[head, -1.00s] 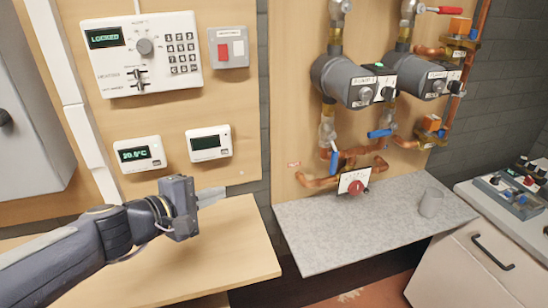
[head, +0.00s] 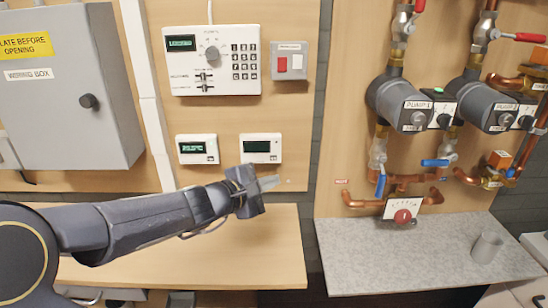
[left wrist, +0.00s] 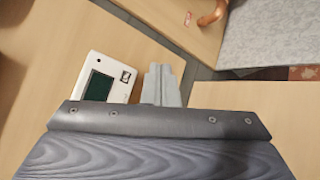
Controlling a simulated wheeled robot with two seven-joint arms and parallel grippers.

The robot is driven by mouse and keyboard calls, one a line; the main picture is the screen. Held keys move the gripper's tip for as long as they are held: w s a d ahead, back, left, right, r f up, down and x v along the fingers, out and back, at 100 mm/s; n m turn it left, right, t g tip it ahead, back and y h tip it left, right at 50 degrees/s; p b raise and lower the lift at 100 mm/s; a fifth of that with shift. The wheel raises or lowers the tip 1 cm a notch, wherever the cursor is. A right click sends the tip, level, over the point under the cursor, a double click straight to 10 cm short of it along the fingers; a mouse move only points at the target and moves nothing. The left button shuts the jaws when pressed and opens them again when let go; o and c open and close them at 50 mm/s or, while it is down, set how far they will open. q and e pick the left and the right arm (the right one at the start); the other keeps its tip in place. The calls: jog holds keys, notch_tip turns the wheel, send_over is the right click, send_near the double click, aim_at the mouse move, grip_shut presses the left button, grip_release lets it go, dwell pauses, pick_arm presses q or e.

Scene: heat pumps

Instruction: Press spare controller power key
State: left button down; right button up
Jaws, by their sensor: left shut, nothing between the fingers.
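Two small white controllers are on the wooden wall panel. The left one (head: 197,149) has a lit display with green text too small to read. The right one (head: 260,148) has a dark display with faint green marks, and it also shows in the left wrist view (left wrist: 105,83). I cannot read which is the spare, and no power key is clear. My left gripper (head: 272,183) is shut and empty, just below and right of the right controller. In the left wrist view its fingers (left wrist: 162,84) appear beside that controller; contact is not visible. My right gripper is out of view.
Above is a large white keypad controller (head: 212,60) and a red-and-white switch box (head: 289,61). A grey cabinet (head: 70,100) is at left. Pumps (head: 400,100) and copper pipes stand at right, above a grey worktop (head: 400,262) with a grey cup (head: 487,247).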

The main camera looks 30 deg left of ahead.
aim_at(273, 158)
pick_arm(q)
jog(key=w+a+p, duration=0.1)
jog(key=w+a, duration=0.2)
jog(key=w, duration=0.3)
jog(key=shift+a+p, duration=0.25)
jog(key=shift+p, duration=0.05)
jog(key=shift+a, duration=0.1)
dwell(1.7)
jog(key=shift+w+a, duration=0.15)
jog(key=shift+w, duration=0.15)
jog(key=shift+w+a, duration=0.15)
jog(key=shift+w, duration=0.1)
dwell(0.7)
jog(key=shift+s+b, duration=0.1)
jog(key=shift+b, duration=0.3)
jog(key=shift+s+d+b, duration=0.4)
jog(key=shift+s, duration=0.15)
